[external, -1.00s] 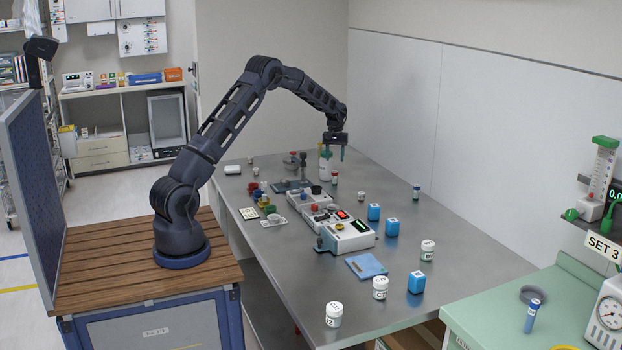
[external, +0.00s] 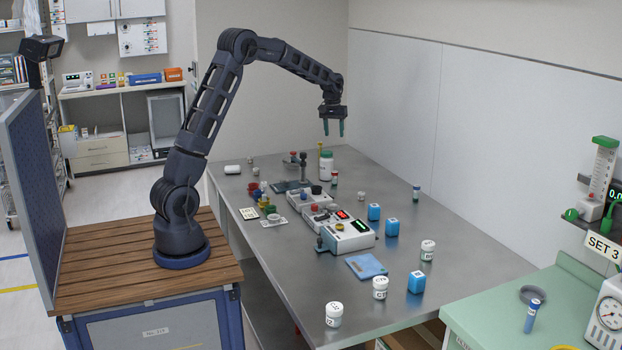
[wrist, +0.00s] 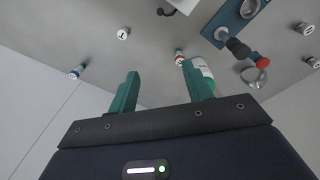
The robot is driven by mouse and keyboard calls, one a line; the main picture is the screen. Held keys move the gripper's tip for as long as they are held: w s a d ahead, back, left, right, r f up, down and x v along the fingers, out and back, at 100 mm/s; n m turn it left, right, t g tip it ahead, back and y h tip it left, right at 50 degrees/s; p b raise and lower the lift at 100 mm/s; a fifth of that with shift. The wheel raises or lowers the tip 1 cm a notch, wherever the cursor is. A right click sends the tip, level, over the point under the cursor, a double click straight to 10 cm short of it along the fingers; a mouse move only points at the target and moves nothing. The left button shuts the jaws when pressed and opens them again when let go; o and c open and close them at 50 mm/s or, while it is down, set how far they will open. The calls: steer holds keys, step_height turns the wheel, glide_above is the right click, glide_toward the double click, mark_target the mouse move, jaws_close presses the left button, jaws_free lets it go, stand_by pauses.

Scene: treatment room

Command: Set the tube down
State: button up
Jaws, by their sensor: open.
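My gripper (external: 333,132) is open and empty, raised above the far part of the steel table. Its two green fingers also show spread in the wrist view (wrist: 160,75). A small tube with a dark red cap (external: 334,178) stands upright on the table below the gripper, apart from it; a red-capped tube also shows beyond the fingers in the wrist view (wrist: 179,57). A blue-capped tube (external: 416,192) stands further right, and shows at left in the wrist view (wrist: 77,72). I cannot tell which tube the task means.
A white bottle (external: 326,167) stands close to the red-capped tube. Boxed instruments (external: 348,236), blue cubes (external: 391,227) and white jars (external: 380,288) occupy the middle and front. The steel table (external: 450,240) is clear along its right side.

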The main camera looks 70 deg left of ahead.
steer(key=s+d+r+m+t, duration=0.1)
steer(key=s+d+r+m, duration=0.1)
steer(key=s+d+r, duration=0.65)
steer(key=s+d+r+m+t, duration=0.1)
steer(key=s+d+r+m, duration=0.1)
steer(key=s+d+r, duration=0.7)
steer(key=s+d+f+m, duration=0.1)
steer(key=s+d+f, duration=0.1)
steer(key=s, duration=0.7)
steer(key=s+d+f+m+t, duration=0.1)
steer(key=s+d, duration=0.4)
steer(key=s, duration=0.5)
steer(key=s+d+f+m, duration=0.3)
steer(key=s+d+f, duration=0.1)
steer(key=s, duration=0.6)
steer(key=shift+f+t, duration=0.3)
steer(key=shift+t, duration=0.1)
